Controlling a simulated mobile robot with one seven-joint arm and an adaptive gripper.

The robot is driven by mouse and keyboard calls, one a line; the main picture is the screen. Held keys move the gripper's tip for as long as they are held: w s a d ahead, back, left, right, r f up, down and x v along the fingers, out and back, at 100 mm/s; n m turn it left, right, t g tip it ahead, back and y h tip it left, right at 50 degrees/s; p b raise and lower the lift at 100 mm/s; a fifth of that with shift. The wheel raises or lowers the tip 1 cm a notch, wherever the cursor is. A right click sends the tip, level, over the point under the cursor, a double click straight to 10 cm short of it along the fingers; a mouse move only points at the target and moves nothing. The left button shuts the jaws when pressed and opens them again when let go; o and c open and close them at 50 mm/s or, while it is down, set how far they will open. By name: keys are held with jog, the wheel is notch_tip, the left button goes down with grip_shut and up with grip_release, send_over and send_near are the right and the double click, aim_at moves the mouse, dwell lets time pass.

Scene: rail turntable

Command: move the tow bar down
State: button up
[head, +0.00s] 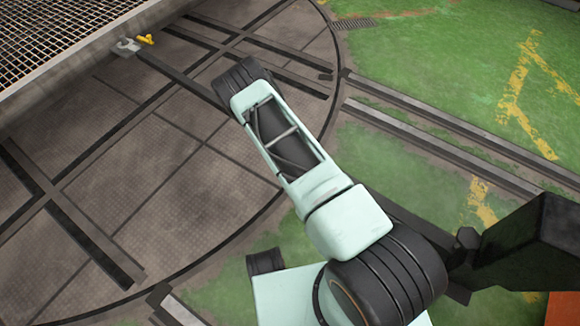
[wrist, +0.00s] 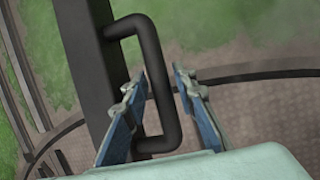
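The dark tow bar (wrist: 86,70) runs up the left part of the wrist view, with a D-shaped dark handle (wrist: 160,85) on its right side. My gripper (wrist: 158,75) is at the handle, with its two blue-and-grey fingers spread apart. The handle's long grip passes between the fingers, and I see a gap to the right finger. Contact with the left finger is unclear. The handle's lower leg is partly hidden behind the left finger. In the head view my pale green arm covers the middle, and I cannot make out the gripper there.
A round brown turntable deck (head: 200,205) with dark rails fills the left of the head view. Rails (head: 440,145) continue right over green ground (head: 440,60) with worn yellow marks. A metal grating (head: 45,35) is at upper left, with a small yellow part (head: 146,39) beside it.

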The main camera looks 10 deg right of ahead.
jog(key=shift+o, duration=0.5)
jog(key=v, duration=1.2)
